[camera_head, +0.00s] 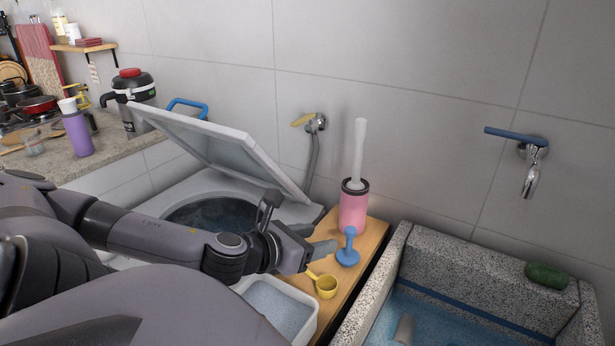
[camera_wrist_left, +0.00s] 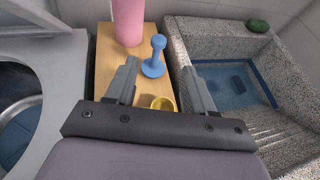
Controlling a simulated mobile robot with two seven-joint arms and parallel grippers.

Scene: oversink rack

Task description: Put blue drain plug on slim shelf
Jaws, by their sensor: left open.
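The blue drain plug (camera_head: 348,254) stands upright, round base down, on the slim wooden shelf (camera_head: 376,232), near its right edge. It also shows in the left wrist view (camera_wrist_left: 153,66), ahead of and between the finger directions. My left gripper (camera_head: 318,240) is open and empty over the shelf, just left of the plug in the head view. Its two fingers (camera_wrist_left: 160,72) point forward on either side of the plug's line; I cannot tell whether they touch it. My right gripper is not in view.
A pink brush holder (camera_head: 353,212) stands behind the plug, and a yellow scoop (camera_head: 326,287) lies in front. The open washing machine (camera_head: 250,170) is left. A stone sink (camera_head: 400,262) with water is right. A white tub (camera_head: 309,316) is near the front.

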